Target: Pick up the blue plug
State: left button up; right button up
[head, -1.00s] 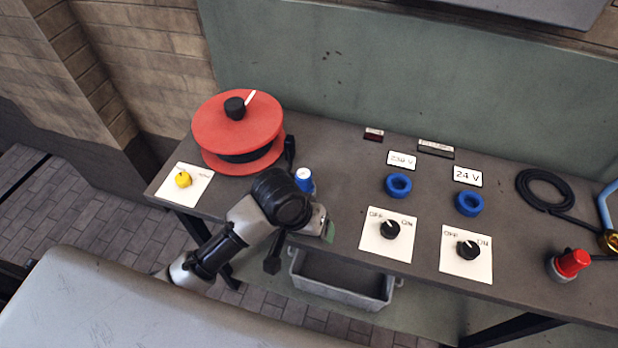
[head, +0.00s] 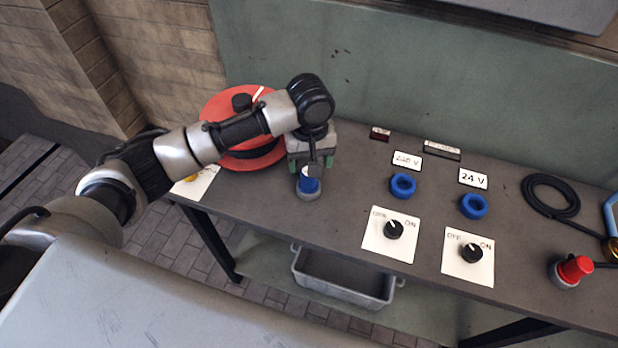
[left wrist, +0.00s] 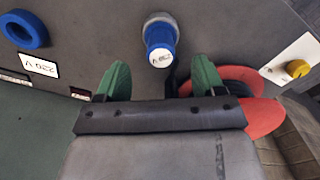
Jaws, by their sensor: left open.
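The blue plug (head: 309,183) stands on the bench in front of the red reel, with a grey base and a white labelled top. It also shows in the left wrist view (left wrist: 160,42), just beyond the fingertips and between their lines. My left gripper (head: 309,162) is above and behind the plug in the head view, its green fingers apart. In the left wrist view the open fingers (left wrist: 158,78) hold nothing, and the plug appears clear of both. My right gripper is in neither view.
A red cable reel (head: 225,105) stands behind my left arm. Two blue ring sockets (head: 403,185) and (head: 474,206), switch plates (head: 390,250) and a red plug (head: 576,268) are to the right. A grey bin (head: 345,278) sits below the bench. The bench between plug and switches is clear.

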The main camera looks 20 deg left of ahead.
aim_at(308, 185)
pick_arm(q)
notch_tip(308, 185, down, 3)
jog(key=shift+a+r, duration=0.1)
jog(key=f, duration=0.1)
jog(key=f+p, duration=0.1)
jog(key=f, duration=0.2)
jog(key=shift+w+a+f+p, duration=0.15)
jog(key=shift+w+p, duration=0.15)
jog(key=shift+w, duration=0.1)
jog(key=shift+f, duration=0.45)
jog(key=c, duration=1.1)
jog(key=shift+r, duration=0.15)
